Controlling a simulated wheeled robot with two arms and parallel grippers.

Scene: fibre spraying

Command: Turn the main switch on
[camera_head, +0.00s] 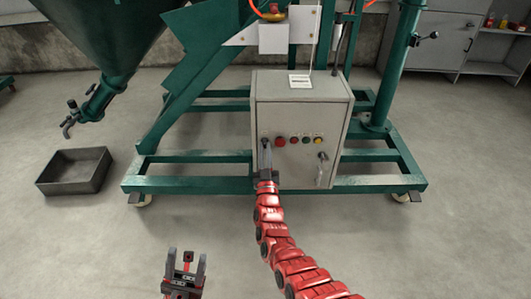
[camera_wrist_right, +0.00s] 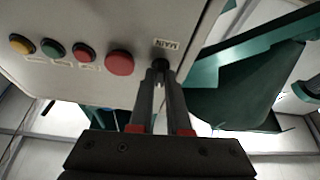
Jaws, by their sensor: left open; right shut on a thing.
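The main switch (camera_wrist_right: 160,66) is a small dark knob under a MAIN label on the grey control box (camera_head: 300,102). In the head view it sits at the left of the box's row of controls, mostly hidden by my right gripper (camera_head: 265,145). In the right wrist view my right gripper (camera_wrist_right: 160,72) is shut on the main switch, its fingertips against the panel. The knob's turned position is hard to tell. My left gripper (camera_head: 187,262) is open and empty, low over the floor at the bottom left.
A large red button (camera_wrist_right: 119,62) sits beside the switch, followed by smaller red, green and yellow buttons. The box stands on a green wheeled frame (camera_head: 195,184). A dark tray (camera_head: 75,172) lies on the floor at left. The floor in front is clear.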

